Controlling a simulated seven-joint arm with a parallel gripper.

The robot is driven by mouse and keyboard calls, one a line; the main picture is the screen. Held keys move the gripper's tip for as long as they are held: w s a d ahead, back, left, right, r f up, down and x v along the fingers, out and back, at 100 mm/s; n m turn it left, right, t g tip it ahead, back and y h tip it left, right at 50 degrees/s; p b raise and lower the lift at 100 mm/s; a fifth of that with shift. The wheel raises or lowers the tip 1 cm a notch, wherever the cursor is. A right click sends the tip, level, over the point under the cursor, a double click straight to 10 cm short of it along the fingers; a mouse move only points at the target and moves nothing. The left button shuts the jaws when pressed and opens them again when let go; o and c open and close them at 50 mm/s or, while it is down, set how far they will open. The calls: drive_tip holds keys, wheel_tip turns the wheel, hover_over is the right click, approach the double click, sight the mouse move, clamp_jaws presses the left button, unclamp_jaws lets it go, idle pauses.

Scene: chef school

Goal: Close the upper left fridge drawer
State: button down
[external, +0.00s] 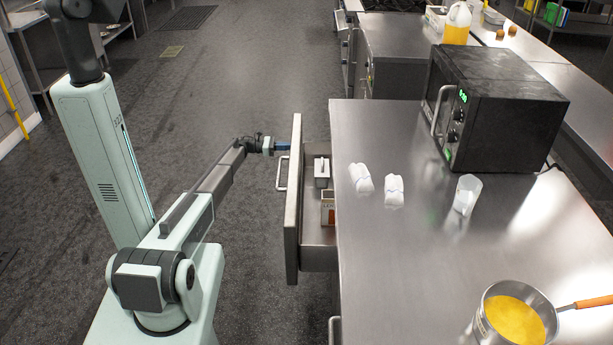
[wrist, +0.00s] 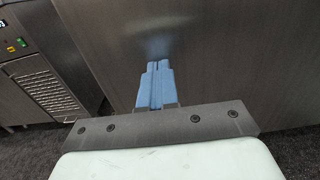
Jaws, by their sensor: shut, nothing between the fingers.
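The drawer (external: 293,215) is pulled out to the left from under the steel counter, and its inside shows in the external view. Its front panel carries a bar handle (external: 281,173) on the outer face. My gripper (external: 284,146) is at the outer side of the drawer front, above the handle. In the wrist view, the blue fingers (wrist: 157,82) are together and empty, pointing at a plain steel panel (wrist: 215,60) close ahead. I cannot tell whether the fingertips touch it.
The drawer holds a metal container (external: 321,172) and a labelled box (external: 328,208). On the counter (external: 400,260) are white rolled cloths (external: 361,178), a clear cup (external: 467,194), a microwave (external: 510,100) and a pot of yellow food (external: 514,320).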

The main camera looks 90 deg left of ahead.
drive_tip(key=w, duration=1.8)
drive_tip(key=shift+w, duration=0.55)
drive_tip(key=shift+w+a+r, duration=0.1)
drive_tip(key=shift+w, duration=0.1)
drive_tip(key=shift+s, duration=0.1)
drive_tip(key=s, duration=1.5)
